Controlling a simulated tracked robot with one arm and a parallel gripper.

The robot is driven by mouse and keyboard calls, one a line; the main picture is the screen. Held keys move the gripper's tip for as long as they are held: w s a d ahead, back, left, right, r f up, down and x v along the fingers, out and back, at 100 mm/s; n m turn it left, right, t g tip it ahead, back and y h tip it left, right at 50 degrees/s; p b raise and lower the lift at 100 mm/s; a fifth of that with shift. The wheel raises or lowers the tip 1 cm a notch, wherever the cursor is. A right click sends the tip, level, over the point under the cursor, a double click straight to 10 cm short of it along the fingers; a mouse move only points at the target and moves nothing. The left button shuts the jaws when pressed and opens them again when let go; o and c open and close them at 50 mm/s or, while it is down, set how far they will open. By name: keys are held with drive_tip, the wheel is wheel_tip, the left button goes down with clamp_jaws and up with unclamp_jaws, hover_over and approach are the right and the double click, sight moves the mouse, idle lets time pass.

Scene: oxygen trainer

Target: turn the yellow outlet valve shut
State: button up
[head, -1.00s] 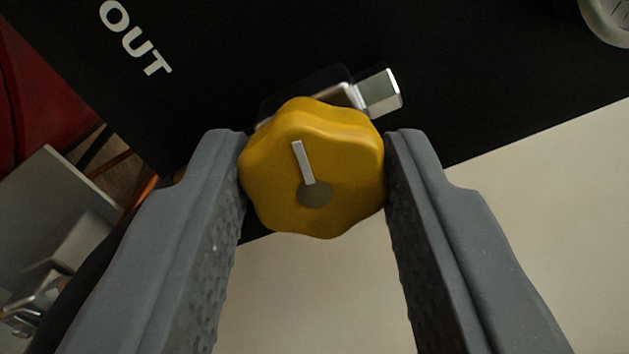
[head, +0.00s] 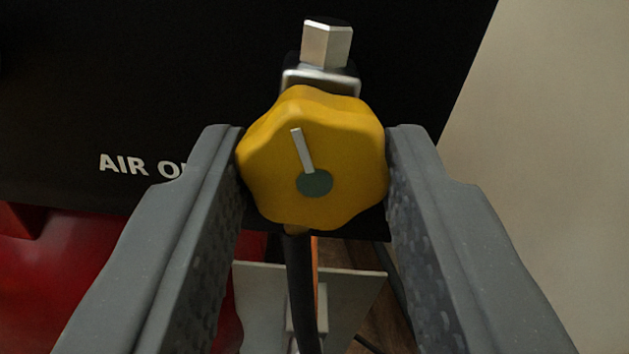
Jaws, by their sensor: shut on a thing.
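The yellow outlet valve knob (head: 345,155) is in the middle of the head view. It is lobed, with a grey-green centre disc and a white pointer line that points up and slightly left in the picture. My gripper (head: 313,160) is shut on the knob, one finger against its left side and one against its right. A silver metal fitting (head: 326,45) shows above and behind the knob. The valve's stem and body are mostly hidden behind the knob.
A black panel (head: 180,70) stands behind, with the partly covered white letters "AIR O" (head: 138,165). A black hose (head: 300,290) runs down below the knob. A red surface (head: 110,270) lies at lower left, a pale wall (head: 560,130) at right.

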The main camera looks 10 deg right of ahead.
drive_tip(key=shift+s+f+m+b, duration=0.1)
drive_tip(key=shift+f+m+b, duration=0.1)
drive_tip(key=shift+m, duration=0.95)
drive_tip(key=shift+f+m+b, duration=0.1)
drive_tip(key=shift+m+b, duration=0.05)
drive_tip(key=shift+m, duration=1)
drive_tip(key=o, duration=1)
drive_tip(key=shift+c, duration=0.2)
drive_tip(key=shift+r, duration=0.15)
drive_tip(key=s, duration=1.3)
drive_tip(key=shift+s+p, duration=0.3)
drive_tip(key=shift+p, duration=0.15)
